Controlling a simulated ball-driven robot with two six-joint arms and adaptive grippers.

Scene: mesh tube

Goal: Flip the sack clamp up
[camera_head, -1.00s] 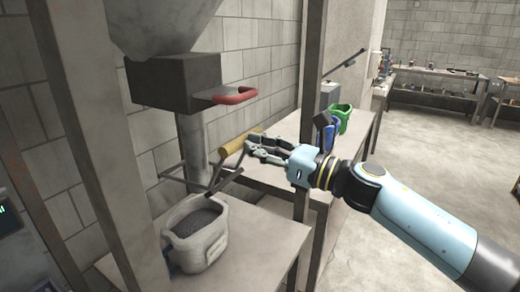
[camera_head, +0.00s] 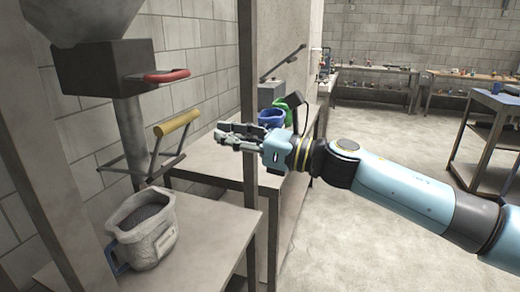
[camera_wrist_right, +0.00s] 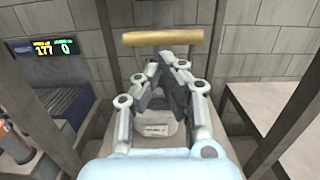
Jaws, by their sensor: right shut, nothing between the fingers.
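The sack clamp has a yellow bar (camera_head: 177,122) on a thin dark metal frame (camera_head: 143,170) beside the grey pipe. The bar stands raised above the frame, over and behind the pale sack (camera_head: 143,228). My right gripper (camera_head: 222,134) is shut and empty, to the right of the yellow bar and apart from it in the head view. In the right wrist view the yellow bar (camera_wrist_right: 163,37) lies across the picture beyond my right gripper's fingertips (camera_wrist_right: 161,68). The sack shows partly between the fingers there. My left gripper is not in view.
A metal post (camera_head: 247,150) stands close to my right gripper. A red handle (camera_head: 166,76) sticks out from the dark box (camera_head: 105,72) under the hopper. Open floor lies right.

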